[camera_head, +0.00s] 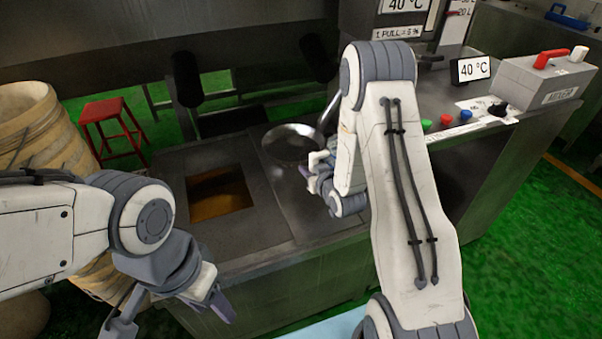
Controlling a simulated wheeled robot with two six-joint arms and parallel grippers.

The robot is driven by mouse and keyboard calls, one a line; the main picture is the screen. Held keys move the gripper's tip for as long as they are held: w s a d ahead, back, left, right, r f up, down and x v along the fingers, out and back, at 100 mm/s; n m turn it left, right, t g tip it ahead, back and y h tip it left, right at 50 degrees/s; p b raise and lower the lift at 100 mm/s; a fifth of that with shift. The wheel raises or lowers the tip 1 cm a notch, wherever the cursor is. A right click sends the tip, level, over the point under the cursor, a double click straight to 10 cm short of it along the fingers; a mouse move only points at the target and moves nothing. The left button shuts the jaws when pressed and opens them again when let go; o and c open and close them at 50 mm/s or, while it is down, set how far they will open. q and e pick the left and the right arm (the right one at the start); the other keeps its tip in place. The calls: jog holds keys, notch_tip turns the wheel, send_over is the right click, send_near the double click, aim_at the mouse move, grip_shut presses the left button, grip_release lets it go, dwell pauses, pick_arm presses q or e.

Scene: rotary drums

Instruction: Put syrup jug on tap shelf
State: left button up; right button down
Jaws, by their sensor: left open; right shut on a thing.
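A round, shiny metal vessel (292,145) shows at the counter's middle, its open rim facing up. It may be the syrup jug, but I cannot tell for sure. My forearm hides part of the grip, and I cannot see whether the vessel touches the counter. My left gripper (176,318) is open and empty, low at the left, in front of the counter. I cannot make out a tap shelf clearly; my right arm covers part of the machine at the right.
A square opening with amber liquid (218,192) lies in the counter (235,240), left of the vessel. A control machine (465,110) with coloured buttons and a 40 °C sign stands at the right.

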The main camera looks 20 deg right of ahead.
jog(key=s+d+r, duration=0.4)
jog(key=s+r, duration=0.1)
jog(key=s, duration=0.2)
jog(key=w+a+r+p, duration=0.3)
jog(key=a+r+p, duration=0.7)
jog(key=r, duration=0.2)
jog(key=shift+r, duration=0.3)
jog(key=shift+w+d+f, duration=0.1)
jog(key=shift+f, duration=0.05)
